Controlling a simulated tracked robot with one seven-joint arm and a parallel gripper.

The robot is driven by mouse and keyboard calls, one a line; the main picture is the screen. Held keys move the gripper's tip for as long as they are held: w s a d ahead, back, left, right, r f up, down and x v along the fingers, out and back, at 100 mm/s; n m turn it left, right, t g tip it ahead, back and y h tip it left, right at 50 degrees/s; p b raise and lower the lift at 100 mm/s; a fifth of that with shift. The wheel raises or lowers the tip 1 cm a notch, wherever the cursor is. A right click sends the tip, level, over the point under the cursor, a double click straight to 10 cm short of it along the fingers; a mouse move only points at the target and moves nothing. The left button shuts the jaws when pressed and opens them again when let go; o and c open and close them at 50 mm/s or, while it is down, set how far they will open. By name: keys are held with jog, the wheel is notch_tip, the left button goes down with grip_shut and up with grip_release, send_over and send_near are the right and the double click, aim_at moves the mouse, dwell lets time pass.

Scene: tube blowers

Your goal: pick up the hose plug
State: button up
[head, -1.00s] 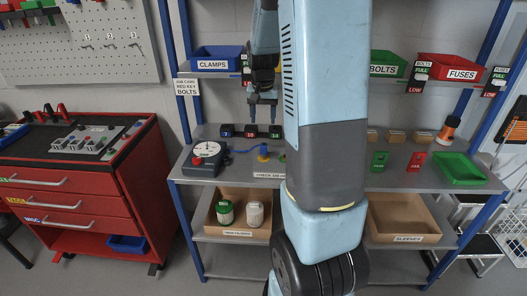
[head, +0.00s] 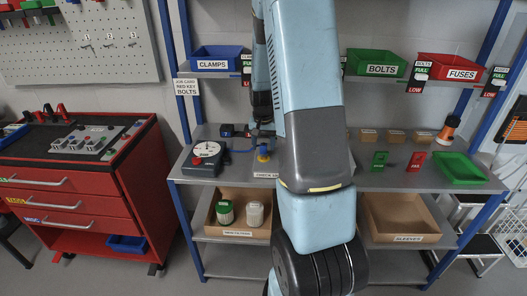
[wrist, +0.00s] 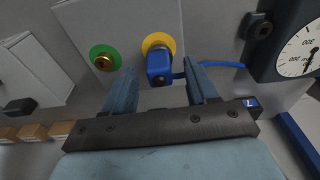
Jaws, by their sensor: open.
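The hose plug is a blue block on a thin blue hose. In the wrist view the plug (wrist: 159,66) sits at a yellow ring (wrist: 157,41) on a pale panel. In the head view the plug (head: 263,149) shows small on the middle shelf, above a yellow base, partly under my arm. My gripper (wrist: 161,70) is open, with one finger on each side of the plug and gaps visible between. In the head view my gripper (head: 262,132) is just above the plug, partly hidden by my arm.
A gauge box (head: 206,158) stands left of the plug, joined by the blue hose (wrist: 225,65). A green ring with a brass fitting (wrist: 104,60) is beside the yellow ring.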

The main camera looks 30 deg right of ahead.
jog(key=shift+w+f, duration=0.1)
jog(key=shift+f, duration=0.7)
grip_shut()
